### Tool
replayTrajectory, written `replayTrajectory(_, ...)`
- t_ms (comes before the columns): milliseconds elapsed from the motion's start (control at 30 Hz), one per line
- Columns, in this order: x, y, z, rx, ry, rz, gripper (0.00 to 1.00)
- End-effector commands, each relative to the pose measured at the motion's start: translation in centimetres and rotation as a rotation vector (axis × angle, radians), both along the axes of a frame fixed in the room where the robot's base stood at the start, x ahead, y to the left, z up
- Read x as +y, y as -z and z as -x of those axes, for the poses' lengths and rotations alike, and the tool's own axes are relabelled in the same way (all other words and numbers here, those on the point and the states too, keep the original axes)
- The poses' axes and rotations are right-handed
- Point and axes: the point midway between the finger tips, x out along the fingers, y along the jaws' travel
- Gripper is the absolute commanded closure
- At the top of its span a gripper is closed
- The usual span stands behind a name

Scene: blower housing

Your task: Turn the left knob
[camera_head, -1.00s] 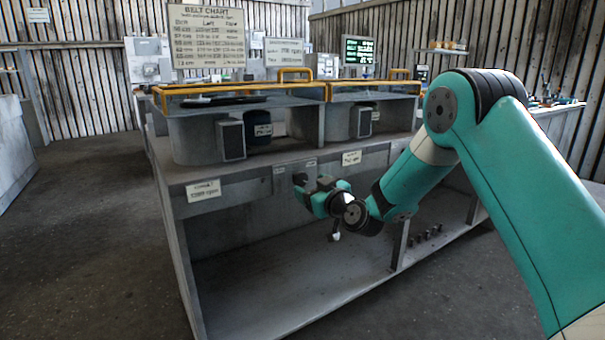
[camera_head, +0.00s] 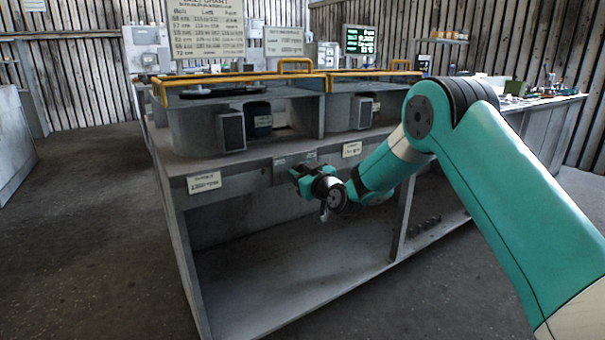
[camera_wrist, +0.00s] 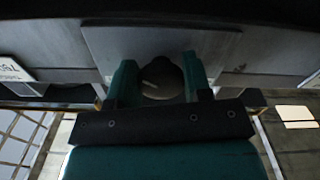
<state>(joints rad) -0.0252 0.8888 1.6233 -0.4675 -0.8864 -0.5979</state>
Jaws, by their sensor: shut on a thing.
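The left knob (camera_wrist: 162,80) is a dark round knob with a pale mark on its face, seen in the wrist view on a grey panel plate (camera_wrist: 110,45). My gripper (camera_wrist: 160,85) has one teal finger on each side of the knob and is shut on it. In the head view my gripper (camera_head: 300,178) is at the front face of the bench, below the left blower housing (camera_head: 190,130). There the gripper hides the knob.
A label (camera_head: 204,182) is on the bench front to the left, and another (camera_head: 351,149) is to the right. Yellow rails (camera_head: 240,80) edge the housings. The shelf space below (camera_head: 280,265) is open, with a divider (camera_head: 400,225) at its right.

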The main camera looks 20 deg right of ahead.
Motion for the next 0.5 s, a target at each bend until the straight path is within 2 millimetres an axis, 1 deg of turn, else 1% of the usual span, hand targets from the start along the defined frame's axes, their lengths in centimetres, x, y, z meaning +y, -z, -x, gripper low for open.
replayTrajectory(267,0.01,0.00,0.01,0.016,0.001,-0.050,0.79)
replayTrajectory(500,0.07,0.01,0.04,0.063,0.001,-0.194,0.79)
